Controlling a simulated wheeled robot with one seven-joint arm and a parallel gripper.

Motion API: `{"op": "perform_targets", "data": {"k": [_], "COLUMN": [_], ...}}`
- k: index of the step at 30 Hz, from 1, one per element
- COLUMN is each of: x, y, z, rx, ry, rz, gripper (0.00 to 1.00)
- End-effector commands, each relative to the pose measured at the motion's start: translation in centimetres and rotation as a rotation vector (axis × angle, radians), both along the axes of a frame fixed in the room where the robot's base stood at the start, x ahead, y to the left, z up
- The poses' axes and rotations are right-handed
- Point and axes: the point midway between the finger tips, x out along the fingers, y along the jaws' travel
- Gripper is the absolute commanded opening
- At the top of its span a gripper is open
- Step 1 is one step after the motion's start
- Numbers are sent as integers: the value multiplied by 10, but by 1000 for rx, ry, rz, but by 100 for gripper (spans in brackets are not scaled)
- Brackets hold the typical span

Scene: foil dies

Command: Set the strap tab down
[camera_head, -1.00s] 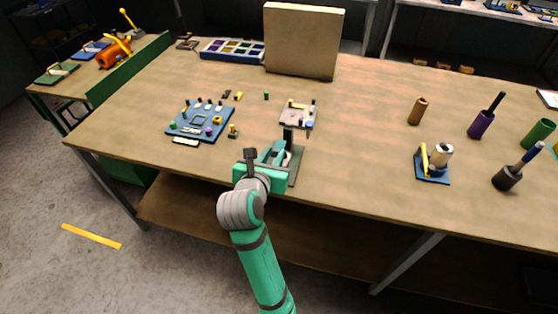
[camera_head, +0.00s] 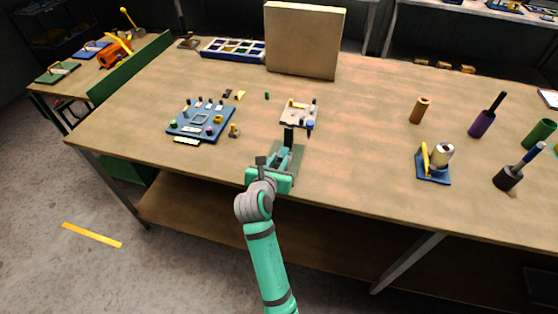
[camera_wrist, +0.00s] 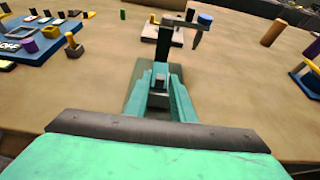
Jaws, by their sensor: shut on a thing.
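My gripper (camera_head: 284,160) reaches over the front of the table, above a dark green base plate (camera_head: 298,172) with an upright dark post (camera_head: 289,135). In the wrist view, its two green fingers are close together around a small grey piece (camera_wrist: 159,82), which I take to be the strap tab. The fingers hide most of it, so I cannot tell whether it touches the plate. The base plate (camera_wrist: 135,90) shows to the left of the fingers, and the post (camera_wrist: 163,45) stands just beyond their tips.
A blue board (camera_head: 185,125) with several small parts is to the left. A blue stand (camera_head: 433,175) is to the right, with bare table between.

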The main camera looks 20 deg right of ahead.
Motion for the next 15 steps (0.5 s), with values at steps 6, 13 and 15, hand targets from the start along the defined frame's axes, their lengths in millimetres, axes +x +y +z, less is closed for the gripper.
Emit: {"op": "perform_targets", "data": {"k": [6, 13, 15], "x": [0, 0, 0], "y": [0, 0, 0], "z": [-2, -2, -2], "rx": [0, -1, -1], "ry": [0, -1, -1], "rz": [0, 0, 0], "gripper": [2, 41, 41]}}
